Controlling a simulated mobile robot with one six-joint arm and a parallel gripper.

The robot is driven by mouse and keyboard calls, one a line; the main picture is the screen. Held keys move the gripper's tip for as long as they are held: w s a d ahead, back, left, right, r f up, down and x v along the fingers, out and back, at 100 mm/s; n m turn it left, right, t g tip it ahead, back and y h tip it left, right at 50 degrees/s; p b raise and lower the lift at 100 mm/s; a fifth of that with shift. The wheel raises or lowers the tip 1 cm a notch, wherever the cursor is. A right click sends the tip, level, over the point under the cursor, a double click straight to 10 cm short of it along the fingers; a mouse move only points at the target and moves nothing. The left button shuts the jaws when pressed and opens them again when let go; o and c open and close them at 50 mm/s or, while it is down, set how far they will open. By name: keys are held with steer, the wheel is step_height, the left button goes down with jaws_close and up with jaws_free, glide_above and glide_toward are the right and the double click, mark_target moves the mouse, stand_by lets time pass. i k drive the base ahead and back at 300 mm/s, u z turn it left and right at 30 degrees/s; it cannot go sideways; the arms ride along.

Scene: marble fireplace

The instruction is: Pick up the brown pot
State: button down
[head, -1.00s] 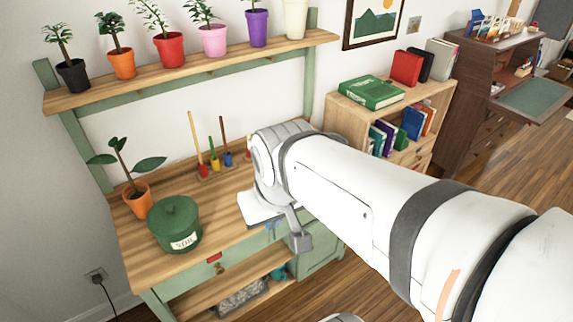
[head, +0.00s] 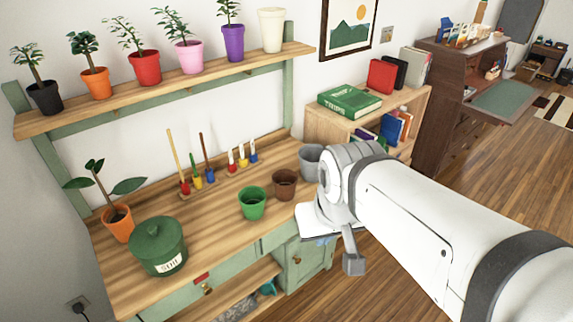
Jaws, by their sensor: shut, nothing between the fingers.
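The brown pot (head: 285,185) stands upright on the wooden workbench (head: 215,215), near its right end. A green pot (head: 251,204) stands to its left and a grey pot (head: 311,160) behind it to the right, partly hidden by my arm. My gripper (head: 353,263) is to the right of the brown pot and lower in the picture, pointing down beside the bench's right end. It is shut and empty, apart from the pot.
A green soil tin (head: 157,247) and an orange potted plant (head: 118,223) stand at the bench's left. Small tools (head: 197,178) stand in holders along the back. A shelf of potted plants (head: 170,88) hangs above. A bookcase (head: 322,122) stands right of the bench.

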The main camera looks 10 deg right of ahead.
mark_target(284, 181)
steer(key=z, duration=0.05)
steer(key=i, duration=1)
steer(key=z, duration=0.5)
